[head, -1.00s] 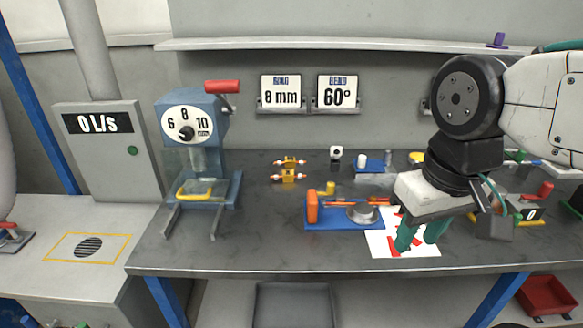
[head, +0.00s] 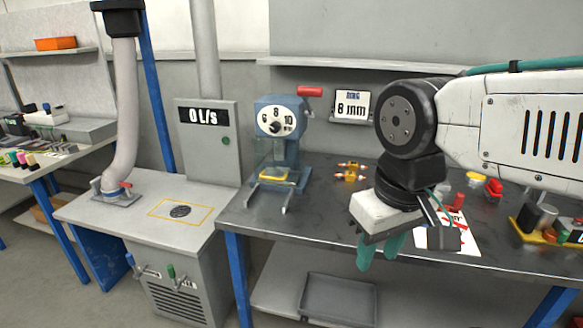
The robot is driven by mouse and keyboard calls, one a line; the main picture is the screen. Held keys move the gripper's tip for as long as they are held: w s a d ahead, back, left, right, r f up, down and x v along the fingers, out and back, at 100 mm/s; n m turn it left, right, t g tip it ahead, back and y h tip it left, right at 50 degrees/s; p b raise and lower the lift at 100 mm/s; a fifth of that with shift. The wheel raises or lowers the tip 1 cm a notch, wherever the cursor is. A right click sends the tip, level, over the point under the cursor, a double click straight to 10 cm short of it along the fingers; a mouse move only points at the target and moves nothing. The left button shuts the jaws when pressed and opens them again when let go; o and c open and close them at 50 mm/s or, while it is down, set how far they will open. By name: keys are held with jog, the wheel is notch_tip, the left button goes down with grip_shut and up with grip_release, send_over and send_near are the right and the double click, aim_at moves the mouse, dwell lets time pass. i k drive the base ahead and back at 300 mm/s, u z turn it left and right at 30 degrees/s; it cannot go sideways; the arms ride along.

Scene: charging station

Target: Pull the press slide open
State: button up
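The blue press (head: 284,150) stands at the left end of the dark workbench. It has a round dial marked 6, 8, 10 and a red lever (head: 309,92) at its top right. The press slide's yellow handle (head: 274,175) shows low at its front, between the grey feet. My gripper (head: 380,255) points down with green fingers in front of the bench's front edge, right of the press and well apart from it. The fingers look parted and nothing shows between them.
A grey cabinet with a "0 L/s" display (head: 204,116) stands left of the press. Yellow fittings (head: 350,172) lie right of the press, and an "8 mm" sign (head: 352,105) hangs behind. A grey tray (head: 341,297) sits below. The bench front between press and gripper is clear.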

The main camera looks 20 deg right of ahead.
aim_at(279, 175)
jog(key=u, duration=0.75)
jog(key=i, duration=1.1)
jog(key=z, duration=2.05)
